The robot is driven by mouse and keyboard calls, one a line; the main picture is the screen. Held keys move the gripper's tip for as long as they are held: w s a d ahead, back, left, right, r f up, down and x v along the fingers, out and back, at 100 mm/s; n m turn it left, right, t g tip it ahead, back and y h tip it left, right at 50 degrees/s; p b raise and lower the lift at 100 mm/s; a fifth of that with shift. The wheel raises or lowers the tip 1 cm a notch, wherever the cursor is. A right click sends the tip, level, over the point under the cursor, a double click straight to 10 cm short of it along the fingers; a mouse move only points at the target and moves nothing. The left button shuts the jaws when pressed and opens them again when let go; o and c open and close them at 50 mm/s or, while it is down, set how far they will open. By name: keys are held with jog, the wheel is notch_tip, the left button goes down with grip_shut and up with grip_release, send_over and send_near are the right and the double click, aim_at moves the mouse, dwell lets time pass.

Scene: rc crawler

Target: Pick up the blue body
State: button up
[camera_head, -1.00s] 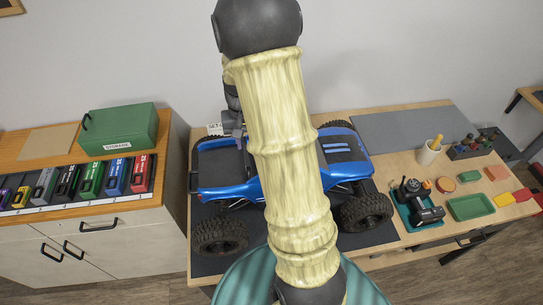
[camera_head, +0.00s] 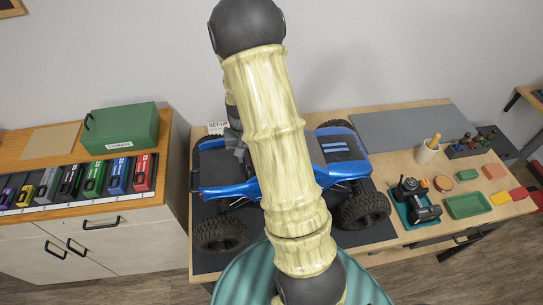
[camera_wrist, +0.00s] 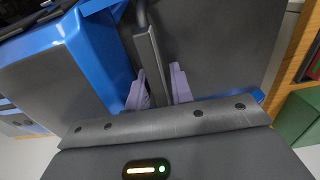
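The blue body (camera_head: 233,190) with black panels sits on the crawler with large black tyres, on the bench. My arm hides its middle in the head view. In the wrist view its blue side (camera_wrist: 103,58) runs along the left, beside a dark panel. My gripper (camera_wrist: 157,72) is at the body's far left part, with a narrow dark bar (camera_wrist: 151,55) between its two pale purple fingers. A small gap shows between the bar and the right finger, so the fingers look open around it. The gripper is partly hidden behind my arm in the head view (camera_head: 238,140).
A green storage box (camera_head: 118,128) and a row of coloured packs (camera_head: 90,177) stand on the left cabinet. A grey mat (camera_head: 405,128) is bare.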

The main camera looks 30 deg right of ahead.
jog(key=shift+f, duration=0.2)
dwell(0.8)
grip_shut()
